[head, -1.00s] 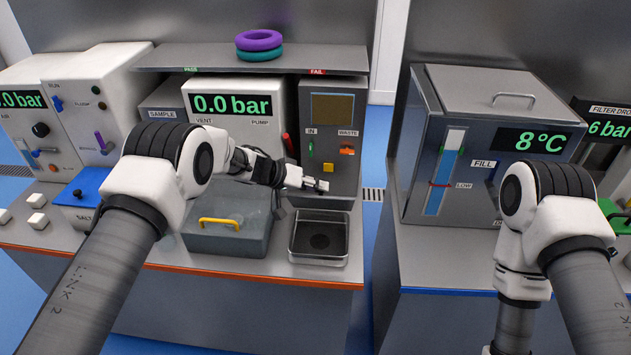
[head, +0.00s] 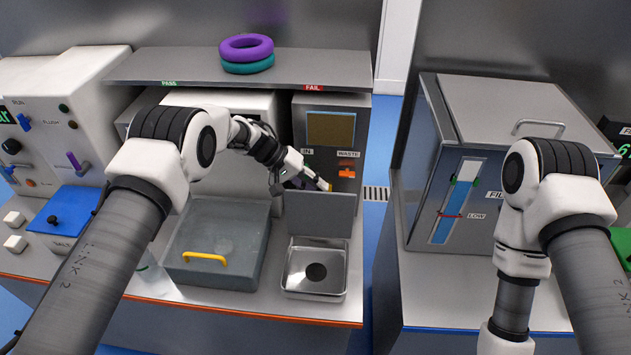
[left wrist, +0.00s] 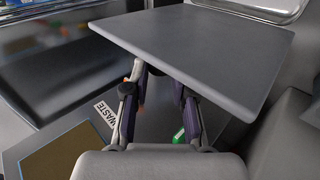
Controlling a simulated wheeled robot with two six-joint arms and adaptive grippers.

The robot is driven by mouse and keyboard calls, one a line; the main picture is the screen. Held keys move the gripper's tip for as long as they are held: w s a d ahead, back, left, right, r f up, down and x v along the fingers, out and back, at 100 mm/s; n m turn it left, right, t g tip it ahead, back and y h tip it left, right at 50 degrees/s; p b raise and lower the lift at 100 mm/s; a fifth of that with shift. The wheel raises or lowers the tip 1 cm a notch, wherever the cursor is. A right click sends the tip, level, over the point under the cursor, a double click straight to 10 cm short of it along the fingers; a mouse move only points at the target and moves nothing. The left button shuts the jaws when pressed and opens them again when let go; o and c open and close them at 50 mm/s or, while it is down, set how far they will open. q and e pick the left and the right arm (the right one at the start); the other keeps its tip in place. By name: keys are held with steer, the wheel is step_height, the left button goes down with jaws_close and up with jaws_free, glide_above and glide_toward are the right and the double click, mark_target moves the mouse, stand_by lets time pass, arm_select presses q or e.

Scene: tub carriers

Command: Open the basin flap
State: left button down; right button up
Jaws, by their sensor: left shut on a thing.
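A flat grey flap (head: 318,213) stands upright at the rear of the steel basin (head: 315,293), whose drain hole shows. The flap fills much of the left wrist view (left wrist: 200,50), in front of the fingertips. My left gripper (head: 325,184) is just above the flap's top edge, against the machine's front. My right gripper is out of view.
The machine front bears an orange WASTE control (head: 346,172) near my left gripper. A grey box (head: 225,228) with a yellow handle stands left of the basin. A floor gap separates this counter from the tank (head: 490,150) on the right.

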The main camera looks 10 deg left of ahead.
arm_select(q)
steer(key=shift+s+f, duration=0.1)
steer(key=c, duration=1)
jaws_free()
steer(key=v, duration=1.2)
